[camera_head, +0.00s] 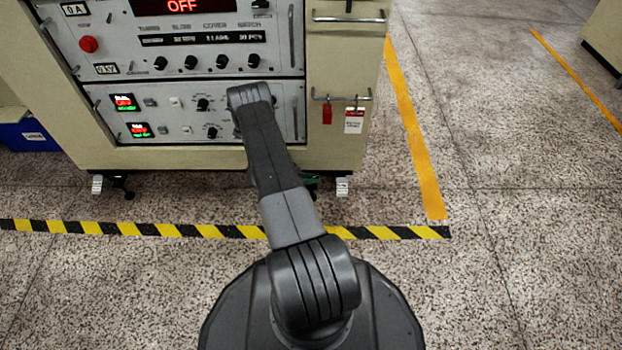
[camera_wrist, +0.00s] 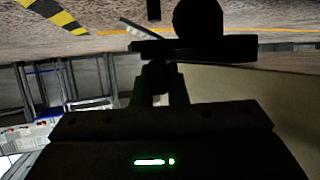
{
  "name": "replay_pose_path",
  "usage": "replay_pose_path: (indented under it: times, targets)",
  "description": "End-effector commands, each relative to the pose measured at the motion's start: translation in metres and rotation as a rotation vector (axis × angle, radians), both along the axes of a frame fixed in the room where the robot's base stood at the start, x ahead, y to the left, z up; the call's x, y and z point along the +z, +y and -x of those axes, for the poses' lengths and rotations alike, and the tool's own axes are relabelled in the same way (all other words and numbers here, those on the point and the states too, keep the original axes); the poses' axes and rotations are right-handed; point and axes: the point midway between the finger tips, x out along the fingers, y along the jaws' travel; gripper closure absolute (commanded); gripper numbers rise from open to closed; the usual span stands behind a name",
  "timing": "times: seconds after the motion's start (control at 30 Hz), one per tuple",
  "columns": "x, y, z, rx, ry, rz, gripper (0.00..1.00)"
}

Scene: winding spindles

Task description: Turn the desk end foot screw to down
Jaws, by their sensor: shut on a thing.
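In the wrist view, my gripper (camera_wrist: 161,82) is shut on a small dark part that I take to be the foot screw (camera_wrist: 158,72). The part is in deep shadow, so its shape and turn position cannot be read. A dark flat bar and a round dark shape (camera_wrist: 198,18) lie just beyond the fingertips.
A yellow-black striped line (camera_head: 130,229) crosses the floor before the cabinet. A yellow line (camera_head: 412,130) runs along its right, where the speckled floor is clear. A red tag (camera_head: 327,112) hangs from the right panel. A blue bin (camera_head: 28,135) stands at left.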

Motion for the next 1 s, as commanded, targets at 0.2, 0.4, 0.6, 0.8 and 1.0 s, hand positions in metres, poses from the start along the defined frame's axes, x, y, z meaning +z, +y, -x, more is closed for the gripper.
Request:
replay_pose_path:
  times: [0.2, 0.4, 0.6, 0.8, 1.0]
  targets:
    - [0.0005, -0.0002, -0.0011, -0.049, -0.002, 0.002, 1.0]
    - [0.0007, -0.0002, -0.0012, -0.06, -0.002, 0.0, 1.0]
    - [0.0008, -0.0005, -0.0013, -0.06, -0.002, 0.001, 1.0]
    - [0.0007, -0.0005, -0.0011, -0.06, -0.002, 0.001, 0.65]
    - [0.0005, -0.0005, -0.0006, -0.061, -0.001, 0.002, 0.65]
